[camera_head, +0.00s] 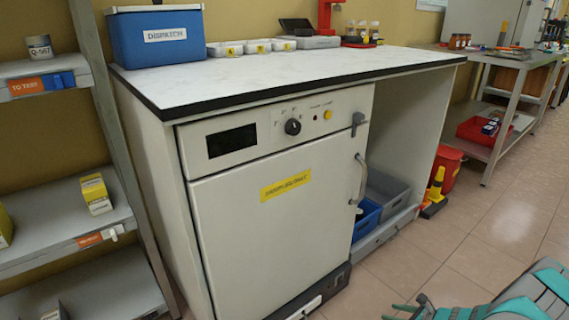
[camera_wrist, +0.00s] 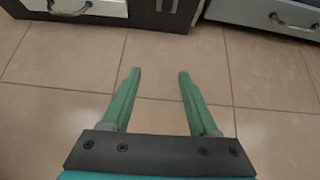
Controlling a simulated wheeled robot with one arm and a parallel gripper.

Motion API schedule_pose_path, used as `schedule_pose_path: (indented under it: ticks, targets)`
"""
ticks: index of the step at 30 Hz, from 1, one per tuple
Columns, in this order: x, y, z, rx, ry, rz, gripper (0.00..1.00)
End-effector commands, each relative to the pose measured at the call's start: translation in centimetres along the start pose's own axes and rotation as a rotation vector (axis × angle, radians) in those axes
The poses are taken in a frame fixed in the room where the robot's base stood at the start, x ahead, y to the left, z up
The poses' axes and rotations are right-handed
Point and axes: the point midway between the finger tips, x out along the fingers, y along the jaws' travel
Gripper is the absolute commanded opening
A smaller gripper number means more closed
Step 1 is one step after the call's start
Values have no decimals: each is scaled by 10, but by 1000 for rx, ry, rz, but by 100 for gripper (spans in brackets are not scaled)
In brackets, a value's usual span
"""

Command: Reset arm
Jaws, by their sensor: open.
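My gripper (camera_wrist: 158,75) is in the middle of the wrist view. Its two green fingers are apart with only floor tiles between them, so it is open and empty. In the head view my gripper (camera_head: 403,306) and part of my arm show at the bottom right, over the tiled floor and in front of the bench. The gripper touches nothing that I can see.
A white-topped bench (camera_head: 330,68) holds a blue dispatch box (camera_head: 157,50) and white trays. Below is a closed oven-like cabinet (camera_head: 270,190) with a handle. Shelves (camera_head: 70,205) stand at left.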

Motion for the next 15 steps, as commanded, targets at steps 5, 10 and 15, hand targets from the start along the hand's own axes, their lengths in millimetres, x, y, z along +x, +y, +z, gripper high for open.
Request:
schedule_pose_path:
  ticks: [5,10,15]
  targets:
    - [-1,8,28,-64,-16,33,60]
    - [-4,20,61,-147,-34,74,60]
    - [-8,38,102,-260,-57,130,60]
